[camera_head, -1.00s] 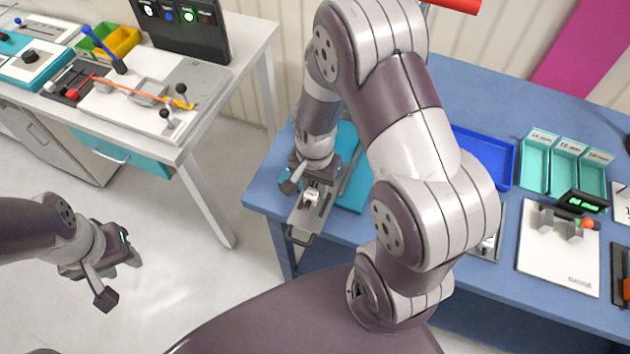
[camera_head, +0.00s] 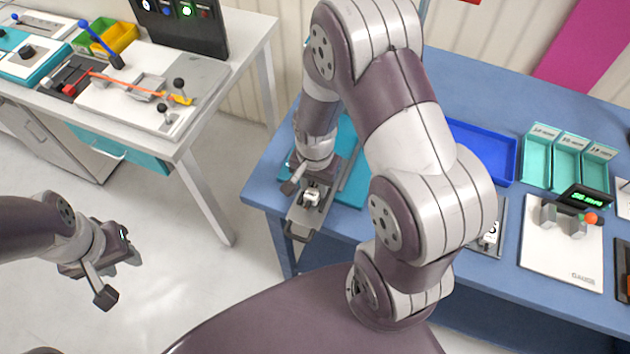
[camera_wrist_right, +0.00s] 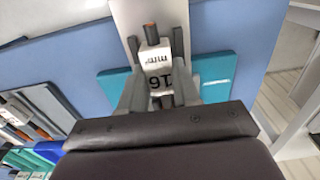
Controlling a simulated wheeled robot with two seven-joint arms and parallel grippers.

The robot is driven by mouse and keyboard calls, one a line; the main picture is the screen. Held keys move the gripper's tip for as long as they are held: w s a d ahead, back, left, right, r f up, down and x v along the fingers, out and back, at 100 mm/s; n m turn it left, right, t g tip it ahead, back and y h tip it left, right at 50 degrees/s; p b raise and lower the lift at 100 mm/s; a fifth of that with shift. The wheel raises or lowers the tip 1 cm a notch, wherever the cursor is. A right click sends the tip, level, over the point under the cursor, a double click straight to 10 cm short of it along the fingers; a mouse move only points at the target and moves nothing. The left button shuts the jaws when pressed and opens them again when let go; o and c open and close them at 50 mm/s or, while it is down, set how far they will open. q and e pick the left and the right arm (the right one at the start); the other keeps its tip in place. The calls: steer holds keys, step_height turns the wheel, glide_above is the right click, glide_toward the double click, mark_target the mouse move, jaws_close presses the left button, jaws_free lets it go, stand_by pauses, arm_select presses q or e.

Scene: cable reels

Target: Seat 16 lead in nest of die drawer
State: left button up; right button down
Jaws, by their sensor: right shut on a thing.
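The 16 lead is a white block marked "16 mm" (camera_wrist_right: 157,62) with an orange tip, upside down in the right wrist view. My right gripper (camera_wrist_right: 158,90) is shut on it, with a finger at each side.
A blue tray (camera_head: 483,150), teal bins (camera_head: 566,160) and a white gauge board (camera_head: 560,255) stand to the right. A second bench (camera_head: 205,110) with a lever fixture is at left, across a floor gap.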

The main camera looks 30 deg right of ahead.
mark_target(315, 185)
steer(key=shift+f, duration=0.4)
steer(key=c, duration=0.7)
jaws_free()
steer(key=shift+c, duration=0.2)
step_height(315, 185, up, 13)
steer(key=b, duration=0.1)
steer(key=shift+f, duration=0.15)
steer(key=s+n, duration=0.1)
steer(key=n, duration=0.2)
steer(key=s+a+n+t, duration=0.1)
steer(key=n, duration=0.2)
steer(key=s+a+f+n, duration=0.1)
steer(key=s+n, duration=0.1)
steer(key=n, duration=0.2)
steer(key=shift+s+a+f, duration=0.1)
steer(key=shift+a, duration=0.1)
